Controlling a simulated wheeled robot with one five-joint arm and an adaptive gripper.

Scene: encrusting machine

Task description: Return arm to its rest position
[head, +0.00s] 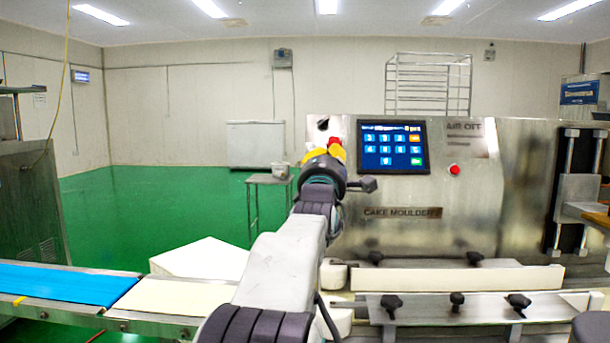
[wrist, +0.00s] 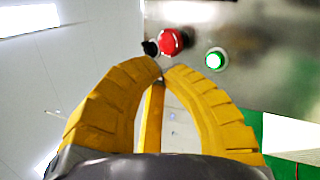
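My arm reaches forward from the bottom of the head view to the steel encrusting machine (head: 470,195). My gripper (head: 325,152), with yellow fingers, is at the machine's upper left corner, left of the lit touch screen (head: 392,147). In the wrist view, the two yellow fingertips (wrist: 162,68) come together, with nothing seen held between them. A yellow strip shows behind the gap between the fingers; I cannot tell what it is. A red button (wrist: 171,41) and a lit green button (wrist: 215,59) are just beyond the tips. I cannot tell whether the tips touch the panel.
A conveyor with a blue belt (head: 62,284) runs at the lower left. A second red button (head: 454,170) is right of the screen. Black knobs (head: 457,301) line the machine's front. A small table (head: 270,179) stands behind. Open green floor (head: 150,215) lies at the left.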

